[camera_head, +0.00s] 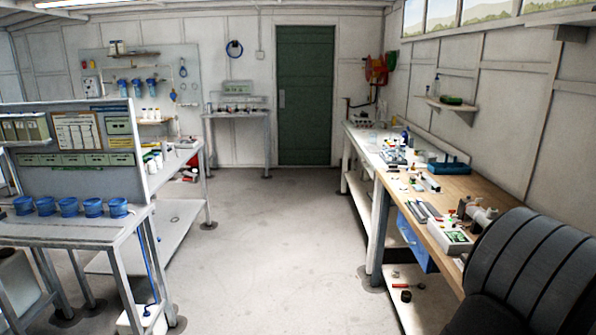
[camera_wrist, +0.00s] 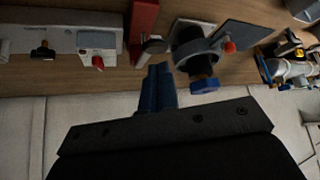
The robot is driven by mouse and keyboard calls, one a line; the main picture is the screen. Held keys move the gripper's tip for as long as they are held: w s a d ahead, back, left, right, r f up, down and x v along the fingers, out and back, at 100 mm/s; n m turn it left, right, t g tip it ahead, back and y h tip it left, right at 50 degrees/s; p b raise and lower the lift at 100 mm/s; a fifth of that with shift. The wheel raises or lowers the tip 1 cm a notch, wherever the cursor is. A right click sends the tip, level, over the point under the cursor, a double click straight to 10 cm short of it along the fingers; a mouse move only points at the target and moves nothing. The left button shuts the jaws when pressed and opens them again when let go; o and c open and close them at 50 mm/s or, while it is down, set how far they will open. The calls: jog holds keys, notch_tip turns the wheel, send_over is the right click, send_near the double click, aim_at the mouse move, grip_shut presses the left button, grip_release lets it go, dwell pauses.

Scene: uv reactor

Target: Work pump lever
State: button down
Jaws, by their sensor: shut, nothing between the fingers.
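My gripper (camera_wrist: 159,88) shows in the wrist view as two dark blue fingers, side by side and shut with nothing between them. Its tips point up in the picture, toward the edge of a wooden bench top (camera_wrist: 85,82). Beyond the tips is a small device with a grey round body (camera_wrist: 196,52) and a blue knob (camera_wrist: 205,86) to the right of the fingers. A red upright part (camera_wrist: 143,20) stands to the left. I cannot tell which part is the pump lever. In the head view I cannot make out my gripper.
White boxes with a red knob (camera_wrist: 97,62) and a black knob (camera_wrist: 42,51) line the bench at left. A cluttered device (camera_wrist: 290,68) sits at right. In the head view, the long right bench (camera_head: 452,193) carries several instruments; the middle floor (camera_head: 265,240) is clear.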

jog(key=shift+f, duration=2.25)
jog(key=shift+r, duration=2.35)
